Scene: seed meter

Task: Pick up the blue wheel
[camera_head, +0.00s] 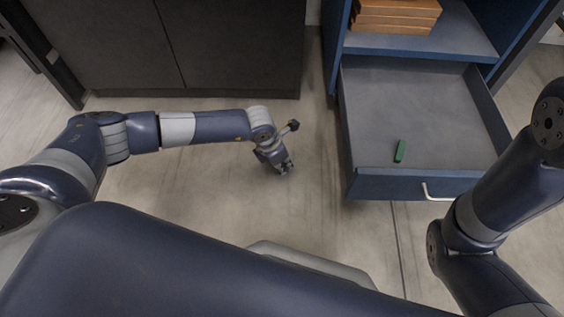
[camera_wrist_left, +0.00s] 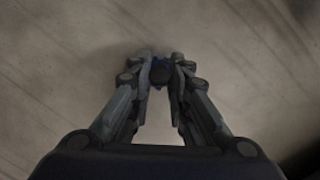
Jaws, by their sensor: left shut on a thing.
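The blue wheel (camera_wrist_left: 160,72) is small and dark, with blue showing at its upper edge in the left wrist view. It sits between the fingertips of my left gripper (camera_wrist_left: 160,80), which is shut on it, with the floor behind. In the head view my left gripper (camera_head: 284,168) points down over the floor, left of the open drawer; the wheel is too small to make out there. Whether the wheel touches the floor I cannot tell. My right arm comes in at the right edge of the head view, but its gripper is out of view.
An open blue drawer (camera_head: 366,183) holds a small green object (camera_head: 400,151). Wooden pieces (camera_head: 395,14) lie on the blue shelf (camera_head: 455,38) above. A dark cabinet (camera_head: 235,50) stands behind my left arm. The concrete floor (camera_head: 200,200) around the left gripper is clear.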

